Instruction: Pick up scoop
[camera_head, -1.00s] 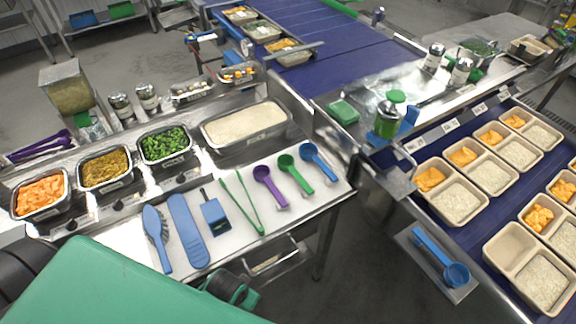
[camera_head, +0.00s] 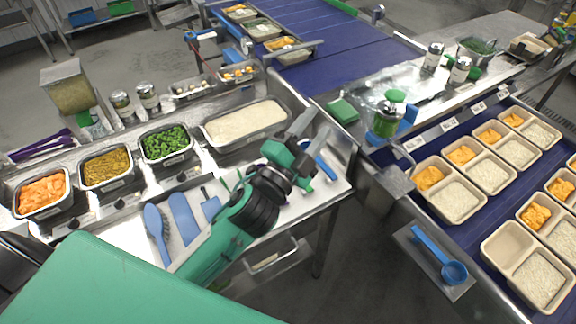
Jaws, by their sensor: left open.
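My left gripper (camera_head: 312,130) is open and empty over the right end of the white work surface. Its fingers point up the picture, above the spot of the blue scoop (camera_head: 326,168). Only part of the blue scoop's handle and bowl show beside the fingers; I cannot tell whether they touch. Another blue scoop (camera_head: 440,257) lies on a small metal shelf at the lower right, apart from the gripper. My right gripper is out of view.
A pan of rice (camera_head: 245,124) stands just behind and left of the gripper, near pans of peas (camera_head: 166,143) and carrots (camera_head: 41,193). Tan trays (camera_head: 446,190) sit on the right conveyor.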

